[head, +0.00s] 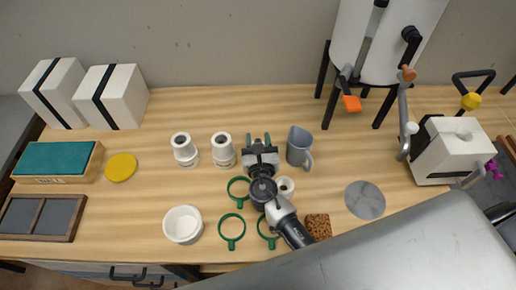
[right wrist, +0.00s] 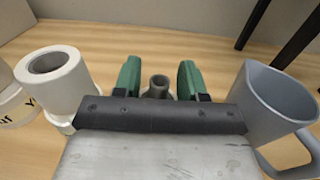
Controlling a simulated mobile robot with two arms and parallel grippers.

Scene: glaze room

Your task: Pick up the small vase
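A small grey vase (right wrist: 158,86) with a round open neck stands ahead of my right gripper in the right wrist view. Its lower part is hidden behind the gripper body. My right gripper (right wrist: 159,80) has its two green fingers apart, one on each side of the vase's neck, with a visible gap on both sides. In the head view my right gripper (head: 258,140) reaches over the table's middle, pointing toward the wall, and I cannot make out the vase there. My left gripper is not in view.
White bottles (head: 223,152) stand left of my right gripper and a grey jug (head: 300,148) stands close on its right. Green rings (head: 231,230), a white bowl (head: 183,225), a cork block (head: 318,226) and a grey disc (head: 365,200) lie nearer the front. The table's back middle is clear.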

